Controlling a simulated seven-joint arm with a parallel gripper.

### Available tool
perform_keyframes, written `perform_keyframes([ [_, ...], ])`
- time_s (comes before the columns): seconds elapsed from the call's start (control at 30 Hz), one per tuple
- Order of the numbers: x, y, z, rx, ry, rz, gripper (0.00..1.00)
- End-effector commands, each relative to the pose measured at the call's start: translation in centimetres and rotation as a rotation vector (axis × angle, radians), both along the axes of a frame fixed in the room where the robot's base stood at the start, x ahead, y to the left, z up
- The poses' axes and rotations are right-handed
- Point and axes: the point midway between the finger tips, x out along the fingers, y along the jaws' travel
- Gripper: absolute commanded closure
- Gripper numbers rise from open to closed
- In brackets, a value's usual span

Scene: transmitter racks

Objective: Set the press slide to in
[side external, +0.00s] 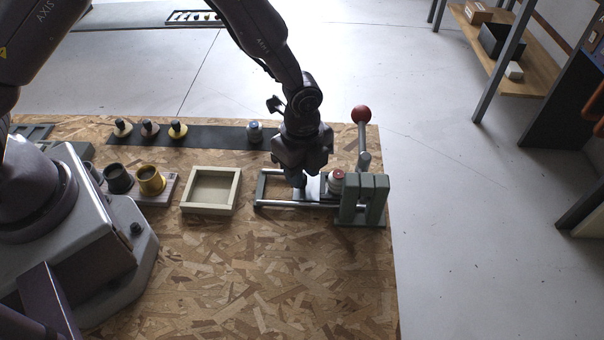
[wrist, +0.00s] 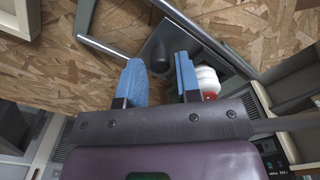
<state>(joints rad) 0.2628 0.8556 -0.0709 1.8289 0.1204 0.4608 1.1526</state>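The press (side external: 362,200) is a grey-green frame at the table's right edge, with a red-balled lever standing upright. Its slide (side external: 315,192) runs on two metal rails left of the frame, and my gripper partly hides it. A white jar-like part with a red top (side external: 337,180) stands close to the frame; it also shows in the wrist view (wrist: 207,80) beside the right finger. My gripper (side external: 300,184) points down over the slide. In the wrist view its blue fingers (wrist: 162,75) are apart, with a dark post on the slide plate (wrist: 180,42) just beyond them. I cannot tell contact.
A pale empty tray (side external: 211,190) lies left of the press. A dark mat (side external: 210,137) at the back bears several knobbed pieces and a blue-topped jar (side external: 255,132). Black and yellow cups (side external: 151,180) stand at left. The table's front is clear.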

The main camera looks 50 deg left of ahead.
Motion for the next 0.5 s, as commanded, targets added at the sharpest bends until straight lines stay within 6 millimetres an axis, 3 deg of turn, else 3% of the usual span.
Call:
perform_keyframes([
  [0.3,0.1,0.0,7.2,-0.001,-0.006,-0.001,0.69],
  [0.5,0.0,0.0,10.2,-0.001,-0.003,0.000,0.69],
])
